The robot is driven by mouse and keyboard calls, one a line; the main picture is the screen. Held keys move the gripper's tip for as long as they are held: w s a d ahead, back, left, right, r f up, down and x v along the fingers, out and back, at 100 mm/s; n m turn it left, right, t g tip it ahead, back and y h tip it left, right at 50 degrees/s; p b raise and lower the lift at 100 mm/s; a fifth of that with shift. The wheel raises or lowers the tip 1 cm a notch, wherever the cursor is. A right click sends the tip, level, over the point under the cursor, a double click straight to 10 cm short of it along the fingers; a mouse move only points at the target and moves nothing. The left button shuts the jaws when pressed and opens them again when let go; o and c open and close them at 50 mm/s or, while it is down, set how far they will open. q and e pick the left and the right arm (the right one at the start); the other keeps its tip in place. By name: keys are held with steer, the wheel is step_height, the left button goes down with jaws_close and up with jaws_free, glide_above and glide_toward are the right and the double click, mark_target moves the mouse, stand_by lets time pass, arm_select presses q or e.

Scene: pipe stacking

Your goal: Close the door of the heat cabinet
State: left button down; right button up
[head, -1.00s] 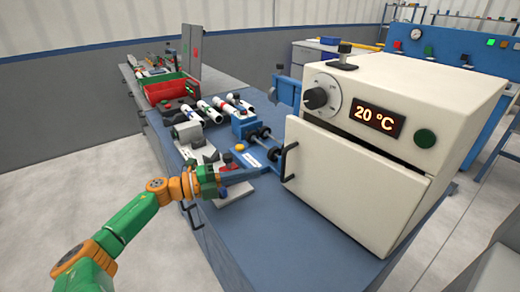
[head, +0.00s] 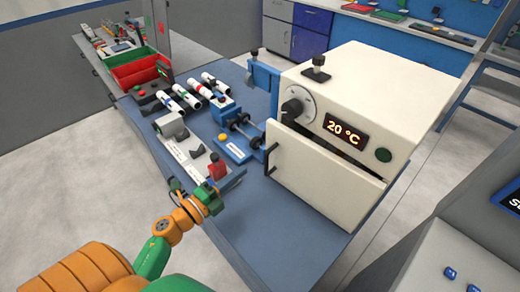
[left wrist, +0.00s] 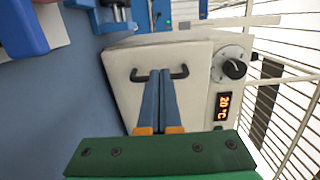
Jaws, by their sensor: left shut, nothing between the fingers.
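The heat cabinet (head: 385,100) is a white box with a dial, a display reading 20 °C and a green button. Its white door (head: 325,180) stands slightly ajar, with a dark gap along the top edge. The black bar handle (head: 272,157) is at the door's left side. My left gripper (head: 214,195) is left of the door, apart from it in the head view. In the left wrist view its blue fingers (left wrist: 161,73) are shut and empty, pointing towards the door (left wrist: 195,85) and covering the middle of the handle (left wrist: 139,76). My right gripper is out of view.
The blue bench (head: 262,225) has free room before the cabinet. Left of it are a grey fixture (head: 175,130), a blue fixture (head: 233,147), several white pipes (head: 185,97) and red and green bins (head: 135,75). A grey console (head: 450,250) stands at lower right.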

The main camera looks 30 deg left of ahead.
mark_target(267, 149)
arm_select(q)
steer(key=p+x, duration=0.1)
steer(key=x, duration=0.7)
steer(key=shift+w, duration=0.35)
steer(key=w, duration=0.1)
steer(key=h+b, duration=0.1)
steer(key=w+m+h+b, duration=0.1)
steer(key=shift+w+d+g, duration=0.25)
steer(key=shift+w+g, duration=0.05)
steer(key=shift+w, duration=0.05)
steer(key=shift+r, duration=0.15)
